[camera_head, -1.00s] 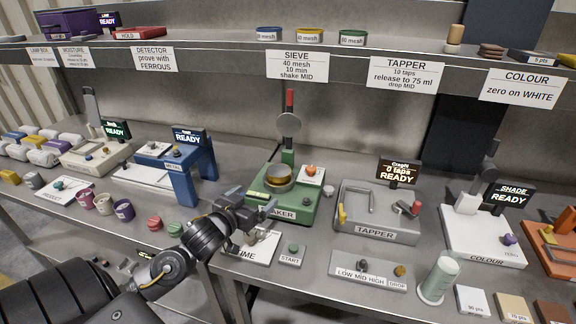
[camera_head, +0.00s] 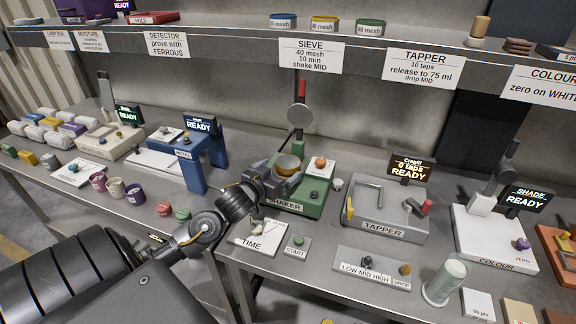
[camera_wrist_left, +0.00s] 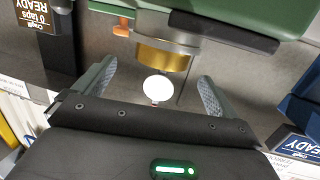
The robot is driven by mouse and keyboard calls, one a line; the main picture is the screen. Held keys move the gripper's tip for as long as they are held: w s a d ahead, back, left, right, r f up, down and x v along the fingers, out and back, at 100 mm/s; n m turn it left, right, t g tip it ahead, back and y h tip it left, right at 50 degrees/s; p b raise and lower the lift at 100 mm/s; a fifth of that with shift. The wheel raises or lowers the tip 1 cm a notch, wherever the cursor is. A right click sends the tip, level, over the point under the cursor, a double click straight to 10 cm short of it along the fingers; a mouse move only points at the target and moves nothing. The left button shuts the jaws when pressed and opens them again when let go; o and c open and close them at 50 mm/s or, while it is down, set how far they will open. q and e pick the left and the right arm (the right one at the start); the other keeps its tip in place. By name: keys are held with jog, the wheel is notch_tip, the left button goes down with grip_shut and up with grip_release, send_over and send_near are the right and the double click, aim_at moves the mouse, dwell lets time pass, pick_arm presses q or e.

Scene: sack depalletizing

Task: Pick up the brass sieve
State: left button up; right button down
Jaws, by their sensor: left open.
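The brass sieve (camera_head: 288,162) sits on the green shaker (camera_head: 312,207) in the head view, a shallow round brass-coloured pan. My left gripper (camera_head: 289,182) is open at the front left of the shaker, close in front of the sieve, and hides part of it. In the left wrist view a brass cylinder (camera_wrist_left: 165,57) shows just beyond the open fingers (camera_wrist_left: 155,90), roughly between them and apart from them. A round white shape (camera_wrist_left: 158,87) shows between the fingers; I cannot tell what it is. My right gripper is not in view.
A tall post with a red top (camera_head: 300,95) stands behind the sieve. The blue metal detector (camera_head: 190,165) stands left, the grey tapper (camera_head: 385,215) right. Blue, yellow and green mesh rings (camera_head: 324,23) sit on the shelf (camera_head: 230,40) above. TIME and START pads lie in front.

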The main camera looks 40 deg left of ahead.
aim_at(284, 165)
pick_arm(q)
jog(key=p+x, duration=0.1)
jog(key=x, duration=0.3)
jog(key=shift+a, duration=0.15)
jog(key=shift+w+a+f, duration=0.1)
jog(key=shift+w+f, duration=0.05)
jog(key=shift+w, duration=0.3)
jog(key=c, duration=1.1)
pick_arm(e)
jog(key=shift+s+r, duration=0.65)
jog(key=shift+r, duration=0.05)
